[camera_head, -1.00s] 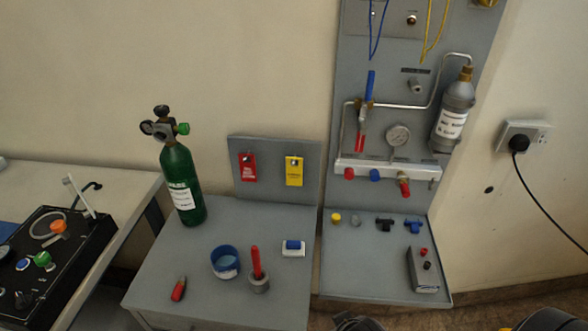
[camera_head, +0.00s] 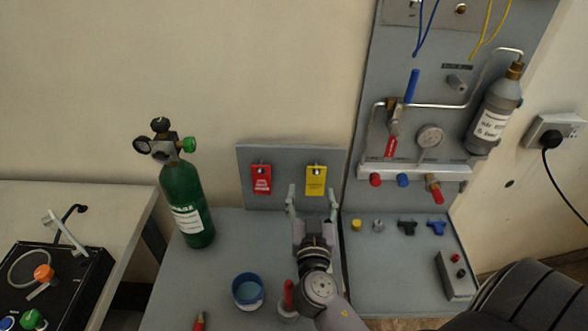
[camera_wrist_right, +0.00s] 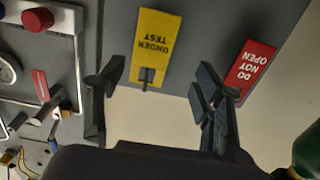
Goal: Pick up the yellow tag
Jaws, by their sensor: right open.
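The yellow tag (camera_head: 315,181) hangs on a small grey back panel, to the right of a red tag (camera_head: 261,179). In the right wrist view the yellow tag (camera_wrist_right: 156,45) reads "UNDER TEST" upside down and hangs from a small peg. My right gripper (camera_head: 312,198) is open and empty, its fingers pointing up at the panel on either side of the tag's lower part. In the right wrist view its fingers (camera_wrist_right: 158,95) spread left and right of the tag, apart from it. My left gripper is not in view.
The red tag (camera_wrist_right: 247,68) is close to one finger in the wrist view. A green cylinder (camera_head: 186,205) stands left on the table. A blue cup (camera_head: 247,291) and a red-handled tool (camera_head: 289,297) are near my right arm. A gauge panel (camera_head: 372,140) rises at right.

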